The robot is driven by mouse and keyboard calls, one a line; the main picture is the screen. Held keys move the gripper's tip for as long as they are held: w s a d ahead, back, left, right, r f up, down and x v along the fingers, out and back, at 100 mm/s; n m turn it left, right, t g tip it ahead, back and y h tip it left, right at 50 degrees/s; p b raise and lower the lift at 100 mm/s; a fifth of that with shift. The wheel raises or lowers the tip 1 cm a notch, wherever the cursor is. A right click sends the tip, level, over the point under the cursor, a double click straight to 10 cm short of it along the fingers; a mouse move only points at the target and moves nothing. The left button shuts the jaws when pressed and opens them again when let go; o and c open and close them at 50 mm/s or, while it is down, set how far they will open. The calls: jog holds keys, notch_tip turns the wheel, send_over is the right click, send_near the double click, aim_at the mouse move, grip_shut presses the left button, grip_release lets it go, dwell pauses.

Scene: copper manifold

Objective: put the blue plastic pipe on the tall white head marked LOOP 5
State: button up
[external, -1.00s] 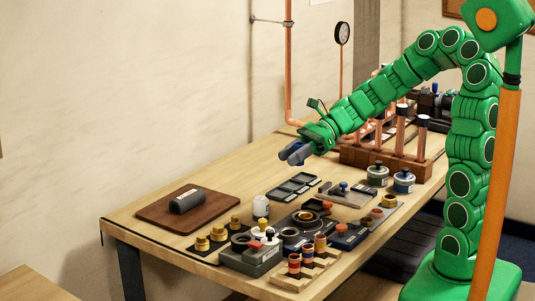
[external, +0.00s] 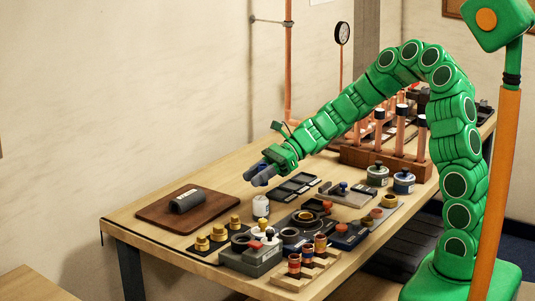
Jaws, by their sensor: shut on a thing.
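My gripper (external: 257,178) is over the left-middle of the bench, its fingers pointing down and left. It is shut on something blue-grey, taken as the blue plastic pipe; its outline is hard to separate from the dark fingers. Several upright copper pipes stand in a wooden rack (external: 358,157) at the back right, some with white bands and dark tops, such as one pipe head (external: 421,122). The LOOP 5 marking cannot be read, so I cannot tell which head is meant. My gripper is well left of this rack.
A brown board (external: 155,213) bearing a grey cylinder (external: 187,200) lies at the left. A white bottle (external: 260,206), brass fittings (external: 218,233), a grey block (external: 250,258) and dark trays (external: 295,187) crowd the front and middle. Bare wood shows behind the brown board.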

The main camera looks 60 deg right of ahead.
aim_at(255, 200)
jog(key=shift+w+f, duration=0.35)
jog(key=shift+f, duration=1.6)
jog(key=shift+f, duration=0.15)
jog(key=o, duration=1)
jog(key=shift+v, duration=6)
